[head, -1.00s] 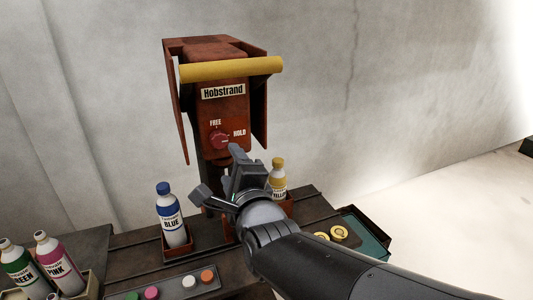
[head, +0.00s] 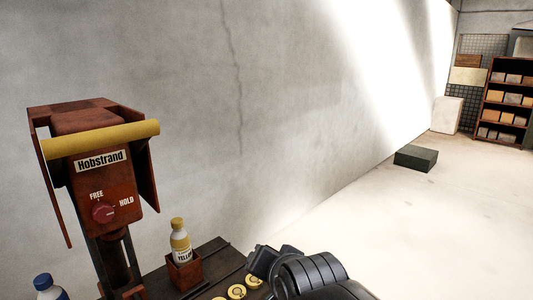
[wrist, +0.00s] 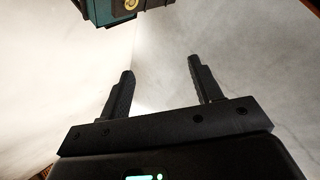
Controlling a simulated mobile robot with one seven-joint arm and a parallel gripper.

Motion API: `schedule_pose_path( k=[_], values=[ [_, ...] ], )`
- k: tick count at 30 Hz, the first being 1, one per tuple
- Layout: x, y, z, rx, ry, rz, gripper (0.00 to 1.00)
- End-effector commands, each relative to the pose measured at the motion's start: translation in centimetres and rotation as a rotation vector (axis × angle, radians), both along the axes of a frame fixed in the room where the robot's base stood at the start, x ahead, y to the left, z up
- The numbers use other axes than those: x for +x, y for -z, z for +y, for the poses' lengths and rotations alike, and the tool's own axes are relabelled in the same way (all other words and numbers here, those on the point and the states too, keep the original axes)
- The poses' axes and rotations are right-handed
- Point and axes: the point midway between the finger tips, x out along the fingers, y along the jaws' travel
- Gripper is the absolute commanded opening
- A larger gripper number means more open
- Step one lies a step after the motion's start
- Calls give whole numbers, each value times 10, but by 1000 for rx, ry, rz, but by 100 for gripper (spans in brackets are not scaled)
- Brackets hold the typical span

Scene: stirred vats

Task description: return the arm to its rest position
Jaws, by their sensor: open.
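My gripper (wrist: 161,70) is open in the wrist view, with nothing between its two dark fingers and pale floor and wall beyond them. In the head view my gripper (head: 262,262) shows small and dark at the bottom, right of the yellow-capped bottle (head: 181,241) and close to the gold round pieces. Its fingertips are hard to make out there. The arm runs from it to the bottom edge. It is apart from the rust-red Hobstrand machine (head: 104,185), whose red knob (head: 104,212) stands at left.
The yellow-capped bottle stands in a small holder on the dark table (head: 213,255). Gold round pieces (head: 236,291) lie beside my gripper. A blue-capped bottle (head: 45,284) is cut off at lower left. Open floor lies right, with a dark box (head: 416,158) and a shelf (head: 503,98) far off.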

Motion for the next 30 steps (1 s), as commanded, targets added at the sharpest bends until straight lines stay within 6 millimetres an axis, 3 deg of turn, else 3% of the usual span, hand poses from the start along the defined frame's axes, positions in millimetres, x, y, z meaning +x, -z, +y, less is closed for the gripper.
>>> schedule_pose_path(
  k=[1, 3, 6, 10, 15, 30],
  values=[
    [-10, 5, -28, -89, -5, 33, 59],
    [-28, 14, -62, -212, -38, 95, 59],
    [-56, 26, -99, -345, -98, 187, 59],
    [-87, 36, -130, -447, -171, 280, 59],
    [-107, 43, -145, -498, -228, 338, 59],
    [-107, 43, -145, -499, -228, 339, 59]
  ],
)
